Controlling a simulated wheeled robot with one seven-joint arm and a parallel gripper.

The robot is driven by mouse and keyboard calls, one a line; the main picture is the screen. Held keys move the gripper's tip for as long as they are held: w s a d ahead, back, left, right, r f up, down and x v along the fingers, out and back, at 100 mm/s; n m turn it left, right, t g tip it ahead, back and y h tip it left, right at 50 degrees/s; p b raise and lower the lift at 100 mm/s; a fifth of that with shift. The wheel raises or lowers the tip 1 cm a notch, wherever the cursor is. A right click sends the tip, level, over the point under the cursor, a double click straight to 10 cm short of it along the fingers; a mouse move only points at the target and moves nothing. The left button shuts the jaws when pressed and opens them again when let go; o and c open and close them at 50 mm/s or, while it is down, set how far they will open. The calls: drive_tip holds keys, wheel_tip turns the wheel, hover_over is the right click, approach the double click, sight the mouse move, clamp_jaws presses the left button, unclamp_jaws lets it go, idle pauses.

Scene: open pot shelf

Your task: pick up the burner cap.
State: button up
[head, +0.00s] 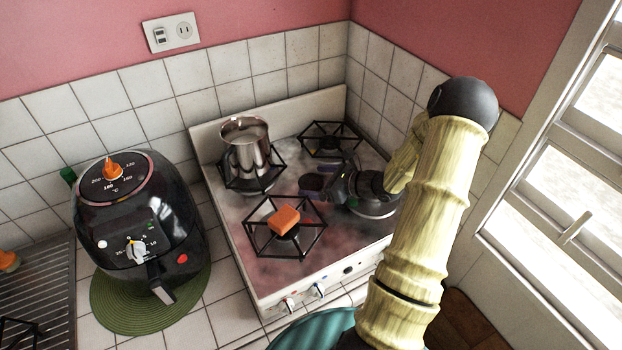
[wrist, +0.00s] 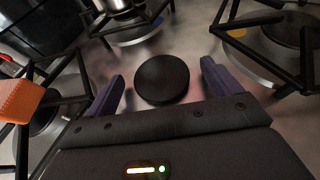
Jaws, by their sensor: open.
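The burner cap (wrist: 162,80) is a flat black disc lying on the stovetop, in the middle of the wrist view. My gripper (wrist: 160,82) is open, with one purple finger on the left of the cap and the other on the right. Both fingers look apart from the cap, and a wider gap shows on the right side. In the head view, my gripper (head: 312,183) is low over the middle of the stove, between the burners. The cap is hard to make out there among the dark fingers.
An orange block (head: 285,219) sits on the front-left burner grate (head: 262,243). A metal pot (head: 245,148) stands on the back-left burner. The back-right grate (head: 330,138) is empty. A black air fryer (head: 135,225) stands left of the stove. Tiled walls close off the back and right.

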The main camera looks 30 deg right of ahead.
sight(315, 183)
drive_tip(key=shift+w+a+f, duration=0.15)
drive_tip(key=shift+w+a, duration=0.1)
drive_tip(key=shift+w, duration=0.05)
drive_tip(key=c, duration=1.1)
wheel_tip(315, 183, up, 18)
drive_tip(key=b, duration=0.1)
idle(0.6)
